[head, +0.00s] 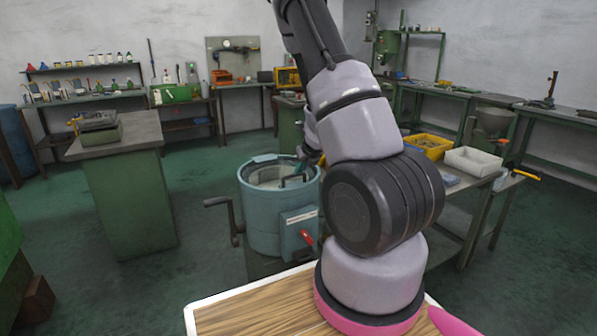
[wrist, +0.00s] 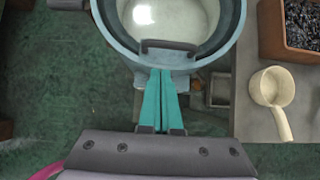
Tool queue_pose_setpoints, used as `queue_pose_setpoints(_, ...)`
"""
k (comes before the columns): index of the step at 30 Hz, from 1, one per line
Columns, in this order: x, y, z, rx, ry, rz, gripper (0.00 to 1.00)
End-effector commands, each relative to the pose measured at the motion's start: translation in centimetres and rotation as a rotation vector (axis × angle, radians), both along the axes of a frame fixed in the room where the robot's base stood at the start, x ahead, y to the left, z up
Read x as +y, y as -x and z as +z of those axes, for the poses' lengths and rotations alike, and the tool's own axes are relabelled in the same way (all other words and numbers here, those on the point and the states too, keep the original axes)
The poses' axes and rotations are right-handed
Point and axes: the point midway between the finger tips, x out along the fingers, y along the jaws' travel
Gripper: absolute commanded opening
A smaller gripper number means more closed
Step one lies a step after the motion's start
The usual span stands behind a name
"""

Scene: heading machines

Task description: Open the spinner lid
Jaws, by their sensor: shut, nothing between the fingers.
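The spinner (head: 258,222) is a blue-grey drum with a crank on its left side and a red-handled lever at its front. Its pale, see-through lid (wrist: 150,18) appears to lie flat on top, with a dark bar handle (wrist: 168,46) near the rim closest to me. My gripper (wrist: 161,72) has teal fingers, shut with nothing between them. In the wrist view the fingertips overlap the drum's near rim, just short of the handle; I cannot tell whether they touch it. In the head view my arm hides most of the gripper.
A bench at right holds a yellow bin (head: 428,146), a white bin (head: 473,161) and, in the wrist view, a cream scoop (wrist: 272,92) and a brown box of dark bits (wrist: 290,40). A green cabinet (head: 125,200) stands at left. Green floor between is clear.

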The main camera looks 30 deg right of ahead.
Motion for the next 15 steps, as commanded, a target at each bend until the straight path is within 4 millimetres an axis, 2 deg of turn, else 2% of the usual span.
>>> queue_pose_setpoints(9,0.1,-3.4,-4.6,0.002,0.001,0.003,0.00)
queue_pose_setpoints(15,0.2,-4.5,-6.1,0.001,0.000,0.004,0.00)
